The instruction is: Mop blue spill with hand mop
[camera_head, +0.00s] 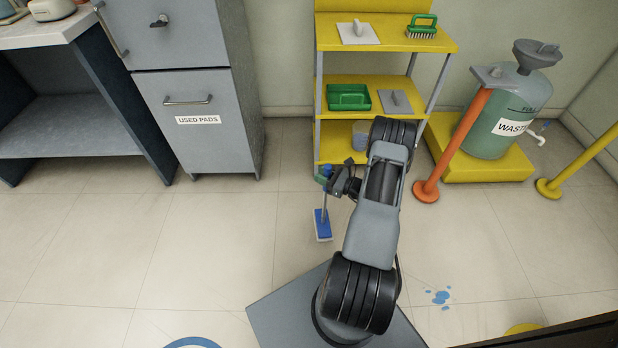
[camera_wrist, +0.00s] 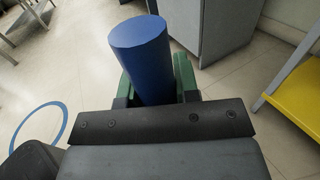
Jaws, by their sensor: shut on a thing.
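The hand mop (camera_head: 323,222) has a blue handle and a blue head with a pale bottom. It hangs upright from my gripper (camera_head: 326,176) in the head view, left of my arm. In the wrist view the thick blue handle of the hand mop (camera_wrist: 142,50) stands between the green fingers of my gripper (camera_wrist: 155,82), which are shut on it. I cannot tell whether the mop head touches the floor. The blue spill (camera_head: 438,297) is a cluster of small blotches on the tiles at the lower right, apart from the mop.
A yellow shelf (camera_head: 330,88) with trays and a brush stands behind my arm. Grey "USED PADS" drawers (camera_head: 190,145) stand left. Floor around the spill is clear.

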